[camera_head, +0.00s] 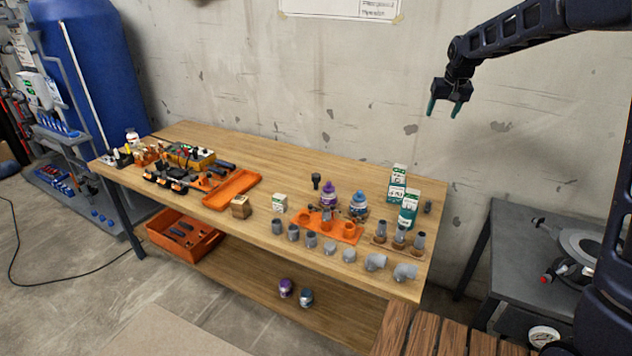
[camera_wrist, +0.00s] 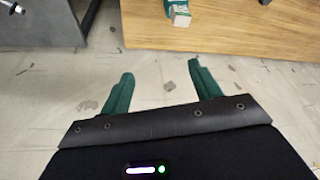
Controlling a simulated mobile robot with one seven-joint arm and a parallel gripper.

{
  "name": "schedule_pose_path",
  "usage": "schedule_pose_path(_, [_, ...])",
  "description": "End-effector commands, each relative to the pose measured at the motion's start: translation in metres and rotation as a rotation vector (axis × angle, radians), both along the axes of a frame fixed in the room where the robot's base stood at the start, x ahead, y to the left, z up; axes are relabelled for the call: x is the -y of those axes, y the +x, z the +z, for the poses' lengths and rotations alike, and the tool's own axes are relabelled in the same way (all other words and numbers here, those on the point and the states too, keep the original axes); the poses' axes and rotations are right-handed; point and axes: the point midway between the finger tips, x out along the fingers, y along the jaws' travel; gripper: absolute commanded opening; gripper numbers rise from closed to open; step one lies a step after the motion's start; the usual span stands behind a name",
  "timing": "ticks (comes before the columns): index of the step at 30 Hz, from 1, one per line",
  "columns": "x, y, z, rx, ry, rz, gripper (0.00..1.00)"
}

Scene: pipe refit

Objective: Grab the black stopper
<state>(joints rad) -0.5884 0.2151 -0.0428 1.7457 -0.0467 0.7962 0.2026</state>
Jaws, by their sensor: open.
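My gripper (camera_head: 443,108) is open and empty, raised in the air above the right end of the workbench. In the wrist view its two green fingers (camera_wrist: 160,72) are spread apart with nothing between them. A small black piece with a wider top (camera_head: 316,181) stands upright near the back middle of the bench. A small dark cylinder (camera_head: 427,206) stands at the bench's right edge, beside the green and white boxes. I cannot tell for sure which of these two is the black stopper. Both are well below my gripper and apart from it.
The wooden workbench (camera_head: 290,160) holds grey pipe fittings (camera_head: 375,262) along its front, a purple-capped bottle (camera_head: 329,196), a blue-capped bottle (camera_head: 359,206), an orange holder (camera_head: 335,228) and boxes (camera_head: 398,183). An orange tray (camera_head: 232,189) and tools are at left. The wall is behind.

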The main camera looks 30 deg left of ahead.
Motion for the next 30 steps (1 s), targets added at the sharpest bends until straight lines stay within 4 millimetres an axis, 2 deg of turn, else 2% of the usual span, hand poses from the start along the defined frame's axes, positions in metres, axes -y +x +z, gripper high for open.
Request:
schedule_pose_path(1, [-0.022,0.006,-0.011,-0.002,-0.002,0.017,0.63])
schedule_pose_path(6, [-0.091,0.022,-0.043,-0.001,-0.005,0.062,0.63])
schedule_pose_path(15, [-0.216,0.028,-0.113,0.003,-0.011,0.144,0.63])
schedule_pose_path(20, [-0.282,0.018,-0.158,0.006,-0.013,0.19,0.63])
schedule_pose_path(24, [-0.339,0.003,-0.199,0.009,-0.016,0.231,0.63])
schedule_pose_path(30, [-0.402,-0.022,-0.252,0.014,-0.018,0.279,0.63])
